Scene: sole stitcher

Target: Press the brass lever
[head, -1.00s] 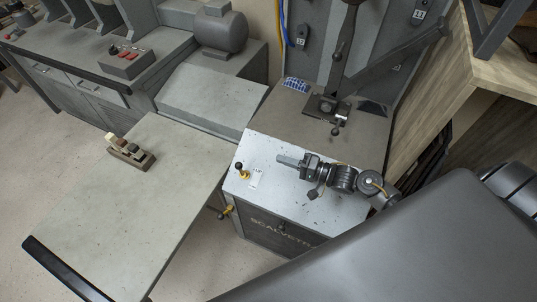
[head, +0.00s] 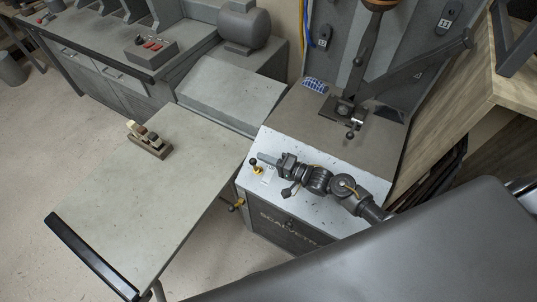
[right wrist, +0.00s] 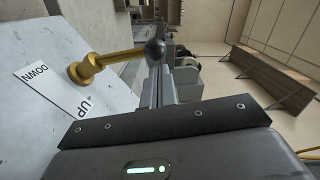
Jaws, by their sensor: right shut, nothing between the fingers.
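The brass lever (head: 256,170) stands on the speckled light top of the cabinet, near its left edge, with a black ball knob at its end. In the right wrist view the brass lever (right wrist: 100,62) runs from a round brass base to the black knob, beside a white label (right wrist: 52,88) reading UP and DOWN. My right gripper (head: 264,158) is shut and empty, its fingertips right beside the knob. In the right wrist view the fingers (right wrist: 159,88) reach up to the knob and overlap it; I cannot tell whether they touch. My left gripper is not in view.
A second brass fitting (head: 238,204) sticks out from the cabinet's left side. A machine with a dark lever arm (head: 420,72) stands behind. A grey table (head: 150,205) at left holds a small block with knobs (head: 149,140). Open floor lies between table and cabinet.

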